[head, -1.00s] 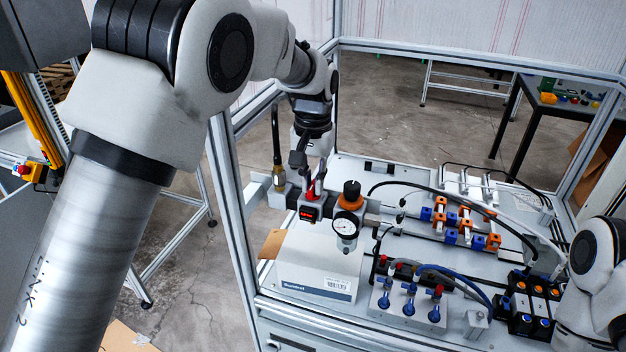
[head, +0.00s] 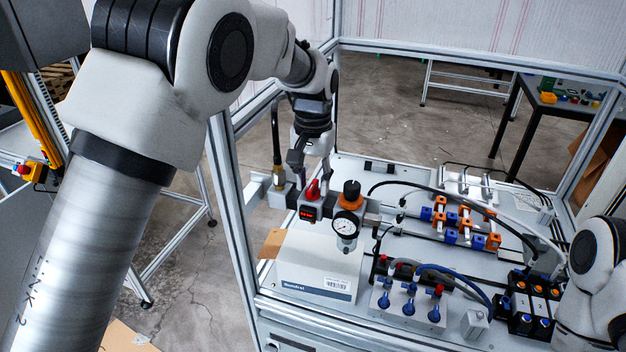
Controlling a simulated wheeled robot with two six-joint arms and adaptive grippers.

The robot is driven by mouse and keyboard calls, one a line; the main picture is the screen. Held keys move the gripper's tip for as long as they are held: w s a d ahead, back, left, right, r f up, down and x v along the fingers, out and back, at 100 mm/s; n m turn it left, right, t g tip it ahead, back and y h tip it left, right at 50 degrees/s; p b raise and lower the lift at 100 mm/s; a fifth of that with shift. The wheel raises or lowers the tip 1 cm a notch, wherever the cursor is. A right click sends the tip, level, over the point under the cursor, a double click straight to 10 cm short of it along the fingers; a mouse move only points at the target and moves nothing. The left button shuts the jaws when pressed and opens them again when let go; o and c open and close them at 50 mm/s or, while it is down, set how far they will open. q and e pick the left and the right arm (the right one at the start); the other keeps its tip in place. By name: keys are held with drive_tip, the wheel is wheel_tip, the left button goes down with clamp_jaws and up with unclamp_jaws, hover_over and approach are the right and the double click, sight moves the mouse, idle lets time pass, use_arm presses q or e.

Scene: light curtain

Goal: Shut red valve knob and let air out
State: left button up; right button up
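The red valve knob (head: 312,190) sits on top of the air unit with a small red display (head: 307,213), at the left of the bench. My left gripper (head: 312,184) comes down from above, with its fingers spread on either side of the knob. The fingers look apart from the knob, though small gaps are hard to judge. The pressure gauge (head: 345,226) stands right of the display, below a black and orange regulator knob (head: 351,193). Its needle is too small to read. My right arm shows at the right edge; its gripper is out of view.
A grey box (head: 318,270) stands below the air unit. Blue-knobbed valves (head: 409,300), hoses and orange-blue blocks (head: 460,222) fill the bench to the right. Aluminium frame posts (head: 228,190) border the bench on the left.

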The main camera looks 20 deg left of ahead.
sight(313, 184)
use_arm(q)
wheel_tip(313, 184, up, 12)
idle(0.3)
